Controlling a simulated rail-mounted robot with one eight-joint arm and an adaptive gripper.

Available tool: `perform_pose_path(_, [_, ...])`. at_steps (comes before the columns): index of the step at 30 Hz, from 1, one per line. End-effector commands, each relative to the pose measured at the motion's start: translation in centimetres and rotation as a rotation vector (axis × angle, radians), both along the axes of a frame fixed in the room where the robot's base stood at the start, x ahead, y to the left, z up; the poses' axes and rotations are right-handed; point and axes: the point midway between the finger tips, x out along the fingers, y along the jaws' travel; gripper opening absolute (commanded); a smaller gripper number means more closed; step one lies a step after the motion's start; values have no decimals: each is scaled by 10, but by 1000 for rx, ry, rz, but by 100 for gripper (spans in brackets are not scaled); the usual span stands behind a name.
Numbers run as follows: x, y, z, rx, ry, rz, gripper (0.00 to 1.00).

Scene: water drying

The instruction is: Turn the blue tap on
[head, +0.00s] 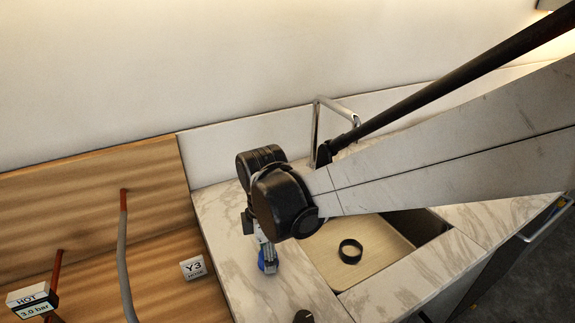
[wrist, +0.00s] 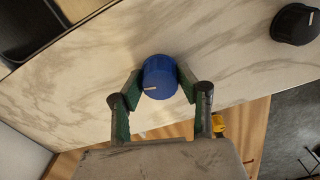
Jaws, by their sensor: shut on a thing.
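The blue tap is a round knob with a pale line mark on its top, standing on the marble counter. In the wrist view the blue tap (wrist: 158,77) sits between the two fingers of my gripper (wrist: 160,86), which is shut on it from both sides. In the head view the blue tap (head: 268,262) shows only in part under my gripper (head: 268,266). A chrome spout (head: 316,130) stands at the back of the sink (head: 335,277), partly hidden behind my arm. I see no water clearly.
A black knob (wrist: 295,24) stands on the counter to the right in the wrist view. A black ring (head: 350,251) lies in the sink. A wooden panel with pipes, a "Y3" sign (head: 194,267) and a "HOT 3.0 bar" sign (head: 32,300) is at the left.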

Motion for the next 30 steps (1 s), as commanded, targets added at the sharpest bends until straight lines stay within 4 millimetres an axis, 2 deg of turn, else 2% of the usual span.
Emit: perform_pose_path(30, [0, 0, 0, 0, 0, -957, 8])
